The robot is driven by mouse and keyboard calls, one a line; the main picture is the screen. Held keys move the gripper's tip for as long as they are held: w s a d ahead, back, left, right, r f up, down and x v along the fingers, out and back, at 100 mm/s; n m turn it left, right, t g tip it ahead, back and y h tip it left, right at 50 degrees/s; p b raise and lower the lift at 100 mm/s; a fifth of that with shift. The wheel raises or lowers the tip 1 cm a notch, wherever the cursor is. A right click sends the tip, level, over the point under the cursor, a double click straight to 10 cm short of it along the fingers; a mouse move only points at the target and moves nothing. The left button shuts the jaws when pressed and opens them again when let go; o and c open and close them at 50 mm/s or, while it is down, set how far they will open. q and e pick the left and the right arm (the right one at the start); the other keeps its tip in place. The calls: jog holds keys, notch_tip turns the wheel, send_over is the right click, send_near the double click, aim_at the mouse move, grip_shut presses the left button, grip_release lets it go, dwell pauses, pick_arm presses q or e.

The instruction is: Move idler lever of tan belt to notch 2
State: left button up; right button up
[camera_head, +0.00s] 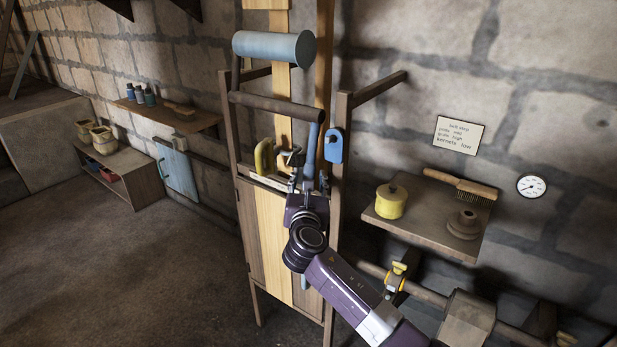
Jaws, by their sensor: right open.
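A wide tan belt (280,95) runs vertically through the wooden frame (229,150). It shows again below over the panel front (271,235). A narrower, more orange strip (325,50) runs up beside it. A blue lever (310,148) stands upright at the frame's middle, and a yellow curved handle (264,156) is to its left. Which lever belongs to the tan belt I cannot tell. My right gripper (308,174) is open, with its fingers on either side of the blue lever's lower part; contact is unclear. Notches are hidden or too small to read. My left gripper is out of view.
A blue tag-like part (333,146) hangs on the frame's right post. A blue-grey roller (272,47) and a dark bar (276,107) cross the frame above. A shelf (432,240) at right holds a yellow pot (391,201) and a brush (460,184). Floor at left is clear.

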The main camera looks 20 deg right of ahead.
jog(key=shift+w, duration=0.2)
grip_shut()
dwell(0.3)
